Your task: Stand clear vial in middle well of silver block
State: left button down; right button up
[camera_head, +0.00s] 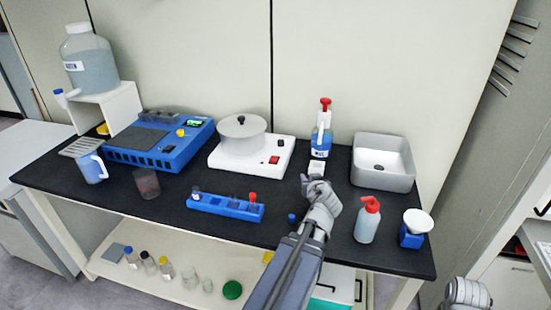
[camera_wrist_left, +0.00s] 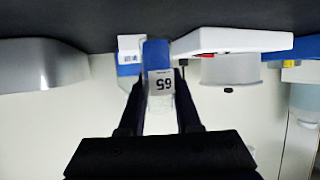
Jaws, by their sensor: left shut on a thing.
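My left gripper (camera_head: 315,180) is near the back centre of the black table, in front of the dispenser bottle. In the wrist view, which is upside down, the left gripper (camera_wrist_left: 159,105) is shut on a clear vial (camera_wrist_left: 158,120) with a white label reading 65. A blue part shows at the vial's table-side end; I cannot tell whether it is contents. In the head view the gripper mostly hides the vial. I cannot surely pick out the silver block or its middle well. My right gripper (camera_head: 467,293) is cut off at the lower right.
The dispenser bottle (camera_head: 321,143) has a red top. A white stirrer or bath unit (camera_head: 225,158), blue machine (camera_head: 165,150), blue rack (camera_head: 218,207), grey basin (camera_head: 400,180) and red-topped wash bottle (camera_head: 367,225) stand around. A small blue cap (camera_head: 291,217) lies near the front edge.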

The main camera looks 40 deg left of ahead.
notch_tip(320, 180, up, 13)
jog(key=p, duration=1.2)
jog(key=shift+p, duration=0.3)
jog(key=shift+a+f, duration=0.1)
